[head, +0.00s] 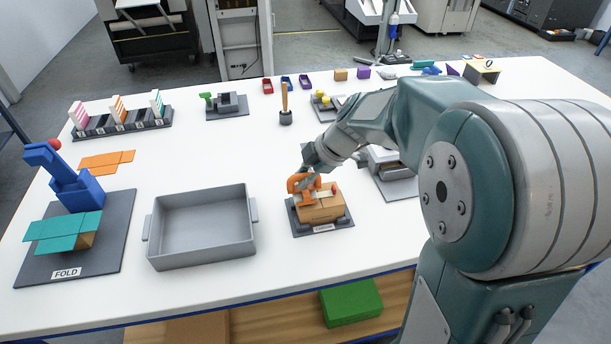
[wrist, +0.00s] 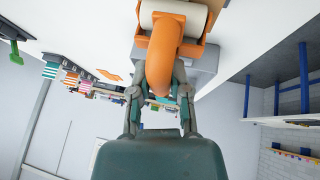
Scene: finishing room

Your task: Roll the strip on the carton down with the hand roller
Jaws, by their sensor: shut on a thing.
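The brown carton (head: 322,213) sits on a dark grey pad (head: 338,227) near the middle of the table's front half. A pale strip (head: 323,194) shows on its top. The orange hand roller (head: 300,184) is at the carton's left and back part; I cannot tell whether it touches. My gripper (head: 312,172) is shut on its handle. In the wrist view, my gripper's fingers (wrist: 160,93) close around the orange handle of the hand roller (wrist: 164,60), whose pale cylinder shows at the top. The arm and roller hide part of the carton's back.
A grey open tray (head: 203,258) stands left of the carton and looks empty. Further left is a fold board (head: 110,255) with a blue device. A grey machine (head: 392,165) stands right behind the carton. The white table between tray and pad is clear.

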